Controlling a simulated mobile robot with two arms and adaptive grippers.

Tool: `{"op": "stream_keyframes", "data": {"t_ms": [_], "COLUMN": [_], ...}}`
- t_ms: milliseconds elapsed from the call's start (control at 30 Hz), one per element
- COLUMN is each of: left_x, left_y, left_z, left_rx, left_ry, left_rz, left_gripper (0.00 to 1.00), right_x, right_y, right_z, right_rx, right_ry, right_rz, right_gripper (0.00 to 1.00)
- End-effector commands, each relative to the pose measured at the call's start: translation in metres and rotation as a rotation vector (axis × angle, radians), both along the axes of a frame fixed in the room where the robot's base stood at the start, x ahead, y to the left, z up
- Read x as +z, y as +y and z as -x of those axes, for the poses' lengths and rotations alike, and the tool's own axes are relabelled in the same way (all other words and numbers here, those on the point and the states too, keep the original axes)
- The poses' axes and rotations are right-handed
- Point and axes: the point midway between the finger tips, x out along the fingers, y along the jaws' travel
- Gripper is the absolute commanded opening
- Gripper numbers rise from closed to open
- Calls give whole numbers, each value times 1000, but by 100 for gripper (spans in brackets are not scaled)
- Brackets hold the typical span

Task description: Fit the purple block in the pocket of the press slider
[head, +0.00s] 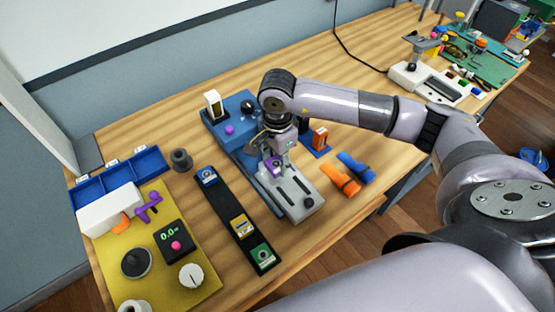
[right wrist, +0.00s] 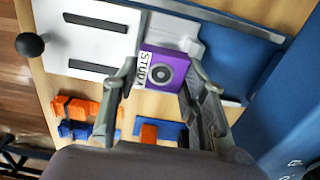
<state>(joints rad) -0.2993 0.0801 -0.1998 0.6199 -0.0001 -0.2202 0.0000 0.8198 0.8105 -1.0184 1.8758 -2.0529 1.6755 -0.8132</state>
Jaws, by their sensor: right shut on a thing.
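The purple block (head: 272,166) has a dark round opening and a white label in the right wrist view (right wrist: 171,68). My right gripper (head: 277,157) is shut on it, with one finger on each side in the right wrist view (right wrist: 158,82). The press slider (head: 302,196) is a light grey plate with dark slots on the blue press (head: 238,138). It also shows in the right wrist view (right wrist: 90,32). The block is at the slider's inner end; I cannot tell whether it touches the slider. The pocket is hidden. My left gripper is out of view.
A black strip (head: 222,205) with several coloured blocks lies left of the press. Orange (head: 340,179) and blue (head: 357,168) pieces lie to its right. A yellow panel (head: 205,262) and blue bins (head: 90,193) are at left. Bare wood lies beyond the press.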

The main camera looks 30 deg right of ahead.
Motion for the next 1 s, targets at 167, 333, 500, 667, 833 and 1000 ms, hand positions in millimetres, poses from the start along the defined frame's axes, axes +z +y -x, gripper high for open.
{"op": "stream_keyframes", "data": {"t_ms": [167,333,500,667,833,1000], "left_x": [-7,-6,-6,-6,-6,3], "left_y": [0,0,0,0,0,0], "left_z": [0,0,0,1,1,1], "left_rx": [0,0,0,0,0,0], "left_ry": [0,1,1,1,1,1], "left_rz": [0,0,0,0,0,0], "left_gripper": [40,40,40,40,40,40], "right_x": [-6,-7,-8,-8,-7,1], "right_y": [0,0,0,0,0,0], "right_z": [1,2,3,3,2,1], "right_rx": [0,1,1,1,1,1], "right_ry": [2,8,10,9,7,5], "right_rz": [0,1,1,1,0,0], "right_gripper": [1,44,55,60,60,60]}}
